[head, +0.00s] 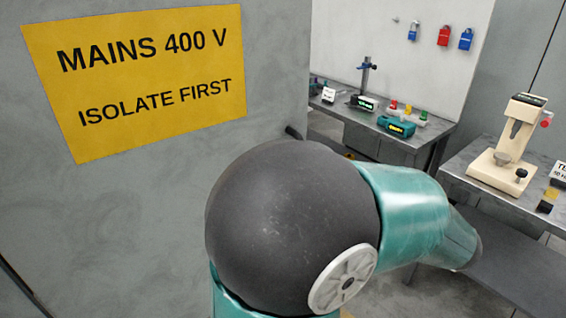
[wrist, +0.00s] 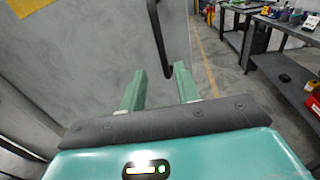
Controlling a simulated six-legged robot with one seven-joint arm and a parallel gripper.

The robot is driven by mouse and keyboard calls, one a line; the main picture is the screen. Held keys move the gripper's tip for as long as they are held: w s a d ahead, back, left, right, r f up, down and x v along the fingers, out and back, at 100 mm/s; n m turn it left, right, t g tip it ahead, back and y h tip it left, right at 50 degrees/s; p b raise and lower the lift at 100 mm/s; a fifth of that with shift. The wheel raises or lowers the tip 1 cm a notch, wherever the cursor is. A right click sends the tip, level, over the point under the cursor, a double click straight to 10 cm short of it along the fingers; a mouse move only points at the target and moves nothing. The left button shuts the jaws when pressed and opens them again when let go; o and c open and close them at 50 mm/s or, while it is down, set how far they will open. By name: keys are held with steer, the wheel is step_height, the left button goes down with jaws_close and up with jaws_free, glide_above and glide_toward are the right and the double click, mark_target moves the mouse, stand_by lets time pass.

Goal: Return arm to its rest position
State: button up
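My gripper (wrist: 160,90) shows in the wrist view with its two green fingers wide apart and nothing between them. A dark bar handle (wrist: 159,40) on the grey cabinet stands beyond the fingertips; I cannot tell how close it is. In the head view my arm's dark joint and green link fill the lower middle, and the gripper itself is out of that view. A small dark end, possibly of the handle (head: 293,133), shows at the cabinet's right edge.
The grey cabinet (head: 150,190) with a yellow warning sign (head: 140,75) fills the left. Workbenches stand at the right: one with instruments (head: 400,128), one with a cream press-like device (head: 507,150). Padlocks (head: 444,36) hang on the back wall. Floor (wrist: 215,65) is clear between cabinet and benches.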

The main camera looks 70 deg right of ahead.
steer(key=w+a+f+n+g+y, duration=0.2)
steer(key=w+a+n+y, duration=0.45)
steer(key=w, duration=0.55)
steer(key=w+a+f+n+g+y, duration=0.2)
steer(key=w+a+n+y, duration=0.5)
steer(key=w, duration=0.5)
steer(key=w+a+n+g+h, duration=0.2)
steer(key=w+a+n+g, duration=0.1)
steer(key=a+n, duration=0.9)
steer(key=w+a+f+n+g+h, duration=0.1)
steer(key=w+a+n+g+h, duration=0.2)
steer(key=a+n, duration=0.9)
steer(key=w+n, duration=0.2)
steer(key=n, duration=0.1)
steer(key=shift+a+f+n+g+h, duration=0.25)
steer(key=shift+a+n+g+h, duration=0.05)
steer(key=shift+n+h, duration=0.05)
steer(key=shift+d, duration=0.1)
